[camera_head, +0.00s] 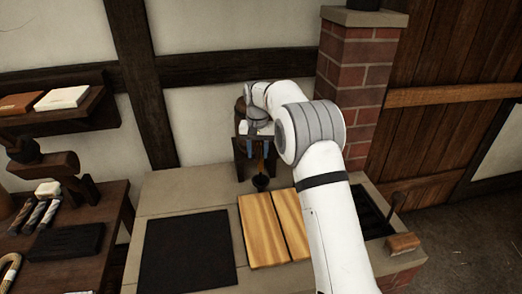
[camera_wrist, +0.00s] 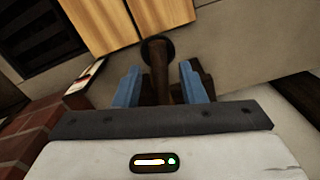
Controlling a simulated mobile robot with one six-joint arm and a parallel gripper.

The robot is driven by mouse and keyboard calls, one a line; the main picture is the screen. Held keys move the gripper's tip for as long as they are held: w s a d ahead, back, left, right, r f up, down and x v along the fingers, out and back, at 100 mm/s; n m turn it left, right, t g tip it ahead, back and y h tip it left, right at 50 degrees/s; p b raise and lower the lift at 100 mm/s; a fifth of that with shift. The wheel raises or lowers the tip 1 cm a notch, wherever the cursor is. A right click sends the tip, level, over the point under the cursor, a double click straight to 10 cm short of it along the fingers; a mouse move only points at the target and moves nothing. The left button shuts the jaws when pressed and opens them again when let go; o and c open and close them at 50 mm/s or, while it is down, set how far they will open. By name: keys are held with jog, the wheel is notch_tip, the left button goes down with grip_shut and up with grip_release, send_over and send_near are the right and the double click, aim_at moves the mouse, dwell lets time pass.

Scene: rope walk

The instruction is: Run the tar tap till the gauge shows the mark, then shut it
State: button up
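My gripper (camera_head: 259,146) is at the back of the stone counter, in front of a dark wooden stand or keg (camera_head: 241,160) that it partly hides. In the wrist view its two blue fingers (camera_wrist: 160,88) are apart. A brown shaft-like piece (camera_wrist: 161,75) lies between them, with gaps showing on both sides. This piece ends at a small dark round thing (camera_wrist: 157,48), which also shows below the gripper in the head view (camera_head: 261,183). I cannot tell whether the brown piece is a handle or running tar. A pale card with a red mark (camera_wrist: 87,75), possibly the gauge, is left of the fingers.
Two pale wooden boards (camera_head: 273,229) and a dark flat plate (camera_head: 188,250) lie on the counter (camera_head: 172,190). A brick pillar (camera_head: 352,80) stands close right of my arm. A dark grate (camera_head: 369,212) and a wood-handled tool (camera_head: 402,242) are at the right.

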grip_shut()
dwell(0.3)
